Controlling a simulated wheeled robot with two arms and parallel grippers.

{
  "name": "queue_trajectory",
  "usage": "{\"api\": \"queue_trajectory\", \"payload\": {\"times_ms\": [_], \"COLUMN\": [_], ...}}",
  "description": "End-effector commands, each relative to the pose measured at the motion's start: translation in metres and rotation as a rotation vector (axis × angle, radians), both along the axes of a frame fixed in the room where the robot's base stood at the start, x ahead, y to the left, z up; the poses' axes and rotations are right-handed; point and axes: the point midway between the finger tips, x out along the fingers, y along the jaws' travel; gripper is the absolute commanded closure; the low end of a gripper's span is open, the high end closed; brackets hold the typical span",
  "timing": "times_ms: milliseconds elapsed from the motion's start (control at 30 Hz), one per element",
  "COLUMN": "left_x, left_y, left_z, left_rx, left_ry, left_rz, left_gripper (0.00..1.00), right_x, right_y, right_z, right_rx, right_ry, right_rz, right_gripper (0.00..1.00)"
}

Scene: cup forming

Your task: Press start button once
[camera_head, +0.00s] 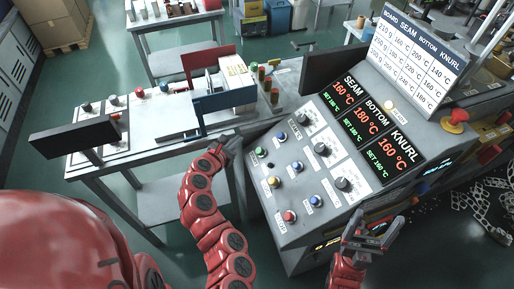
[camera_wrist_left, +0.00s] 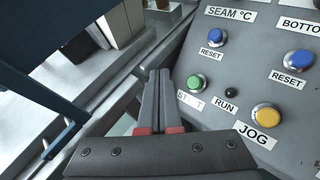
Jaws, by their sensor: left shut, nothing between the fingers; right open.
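The green start button (camera_head: 259,152) is at the upper left of the grey slanted control panel (camera_head: 300,235). In the left wrist view the green button (camera_wrist_left: 196,82) is just right of my fingertips, and its label is partly hidden by a finger. My left gripper (camera_head: 232,142) is shut and empty beside the panel's left edge; it also shows in the left wrist view (camera_wrist_left: 159,75). A gap shows between the fingertips and the button. My right gripper (camera_head: 372,232) is open and empty at the panel's lower right.
Nearby on the panel are blue reset buttons (camera_wrist_left: 216,37), a black run indicator (camera_wrist_left: 231,93), a yellow jog button (camera_wrist_left: 265,116) and a red button (camera_head: 289,215). Dark knobs (camera_head: 321,149) and temperature displays (camera_head: 366,121) lie farther right. A workbench (camera_head: 150,125) with a blue-edged fixture stands left.

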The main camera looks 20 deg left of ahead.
Motion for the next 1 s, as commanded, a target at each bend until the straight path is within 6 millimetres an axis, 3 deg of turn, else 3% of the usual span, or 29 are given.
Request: {"api": "queue_trajectory", "payload": {"times_ms": [367, 800, 1000], "left_x": [0.003, 0.021, 0.028], "left_y": [-0.005, -0.032, -0.041], "left_z": [-0.010, -0.058, -0.070], "left_rx": [0.003, 0.002, 0.002], "left_ry": [0.002, 0.003, -0.001], "left_rz": [-0.002, -0.001, 0.002], "left_gripper": [1.00, 1.00, 1.00], "right_x": [0.000, 0.000, 0.000], "right_y": [0.000, 0.000, 0.000], "right_z": [-0.006, -0.034, -0.039], "right_rx": [0.000, 0.000, 0.000], "right_ry": [0.000, 0.000, 0.000], "right_rz": [0.000, 0.000, 0.000], "right_gripper": [0.20, 0.20, 0.20]}}
